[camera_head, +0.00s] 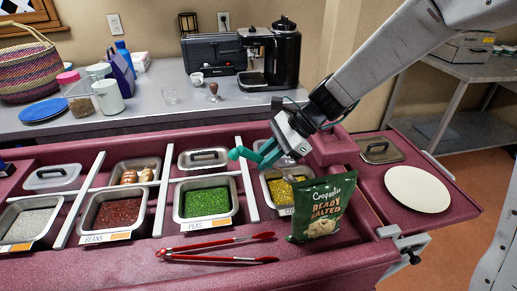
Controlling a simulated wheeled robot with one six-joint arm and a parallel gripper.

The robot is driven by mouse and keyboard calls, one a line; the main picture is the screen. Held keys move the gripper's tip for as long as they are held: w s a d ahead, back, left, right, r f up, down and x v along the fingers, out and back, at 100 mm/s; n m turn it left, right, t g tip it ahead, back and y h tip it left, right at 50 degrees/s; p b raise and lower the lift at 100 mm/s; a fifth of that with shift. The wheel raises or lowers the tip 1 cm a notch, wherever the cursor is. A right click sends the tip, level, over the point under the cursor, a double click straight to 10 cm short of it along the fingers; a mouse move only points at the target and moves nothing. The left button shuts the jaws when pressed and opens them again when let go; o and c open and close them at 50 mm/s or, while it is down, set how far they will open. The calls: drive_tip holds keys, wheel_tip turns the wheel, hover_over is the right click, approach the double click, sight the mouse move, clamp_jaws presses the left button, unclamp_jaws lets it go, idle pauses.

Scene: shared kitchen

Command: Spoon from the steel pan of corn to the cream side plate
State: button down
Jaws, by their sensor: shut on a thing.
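The steel pan of corn (268,196) is sunk in the counter, with yellow corn (283,189) inside. Its front right part is hidden by a chip bag. My gripper (256,154), with teal fingers, is above the back left of this pan. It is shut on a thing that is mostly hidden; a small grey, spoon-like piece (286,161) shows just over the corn. I cannot tell whether it carries corn. The cream side plate (417,189) lies at the right end of the counter and looks empty.
A green chip bag (323,207) stands upright in front of the corn pan. A steel lid (380,150) lies behind the plate. Red tongs (217,248) lie in front of the pan of peas (206,200). The pan of beans (115,211) is further left.

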sight(253, 153)
wheel_tip(253, 153, down, 8)
drive_tip(key=w+d, duration=0.1)
drive_tip(key=d, duration=0.1)
drive_tip(key=shift+s+a+r+n+t+h, duration=0.1)
drive_tip(key=shift+s+a+r+t+h, duration=0.5)
drive_tip(key=shift+r, duration=1.35)
drive_tip(key=shift+s+a+r+n+t+h, duration=0.15)
drive_tip(key=shift+a+r+h, duration=0.75)
drive_tip(key=shift+r, duration=1.05)
drive_tip(key=shift+s+a+r+n+t+h, duration=0.1)
drive_tip(key=shift+s+a+r+t+h, duration=0.6)
drive_tip(key=shift+r, duration=1.25)
drive_tip(key=shift+w+a+g, duration=0.2)
drive_tip(key=shift+w+g, duration=0.05)
drive_tip(key=shift+g, duration=0.1)
